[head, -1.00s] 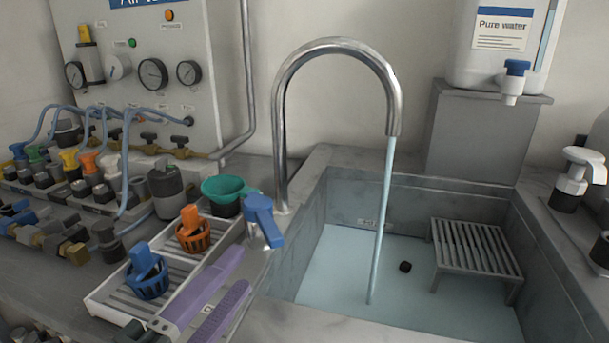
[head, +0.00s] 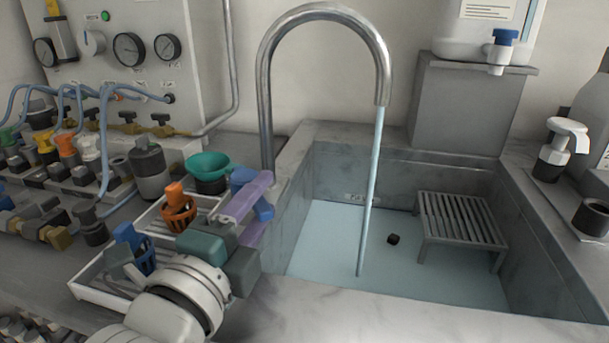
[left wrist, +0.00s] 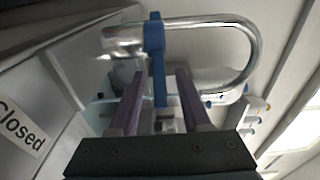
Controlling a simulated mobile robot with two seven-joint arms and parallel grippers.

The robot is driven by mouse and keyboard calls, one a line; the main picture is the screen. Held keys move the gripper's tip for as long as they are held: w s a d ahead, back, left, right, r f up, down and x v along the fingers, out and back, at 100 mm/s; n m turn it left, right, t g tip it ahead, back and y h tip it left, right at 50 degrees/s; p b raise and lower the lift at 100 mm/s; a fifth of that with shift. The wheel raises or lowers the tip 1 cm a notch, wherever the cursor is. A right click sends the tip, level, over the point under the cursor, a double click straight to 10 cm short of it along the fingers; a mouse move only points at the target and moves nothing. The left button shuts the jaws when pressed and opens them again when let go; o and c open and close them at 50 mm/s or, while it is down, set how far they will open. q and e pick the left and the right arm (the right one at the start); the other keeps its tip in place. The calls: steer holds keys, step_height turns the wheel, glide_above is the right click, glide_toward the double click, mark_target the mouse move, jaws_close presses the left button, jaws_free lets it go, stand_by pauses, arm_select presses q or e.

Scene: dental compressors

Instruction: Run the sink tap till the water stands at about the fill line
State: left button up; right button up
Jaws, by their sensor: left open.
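The curved metal tap (head: 265,95) stands at the sink's left rim, and a stream of water (head: 368,190) runs from its spout into the sink (head: 530,240). The pale water (head: 330,240) covers the sink floor. A small marked label (head: 362,199) on the back wall sits close to the water's edge; its text is too small to read. The blue tap lever (head: 264,208) is partly hidden by my left gripper (head: 256,207), whose purple fingers are open on either side of it. The left wrist view shows the blue lever (left wrist: 157,62) between the open fingers (left wrist: 158,100). My right gripper is out of view.
A white tray (head: 90,288) with orange and blue baskets, and a green funnel (head: 208,166), lie near my left arm. A soap pump (head: 555,150) stands right.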

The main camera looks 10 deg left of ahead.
arm_select(q)
steer(key=shift+c, duration=0.4)
jaws_close()
stand_by(0.9)
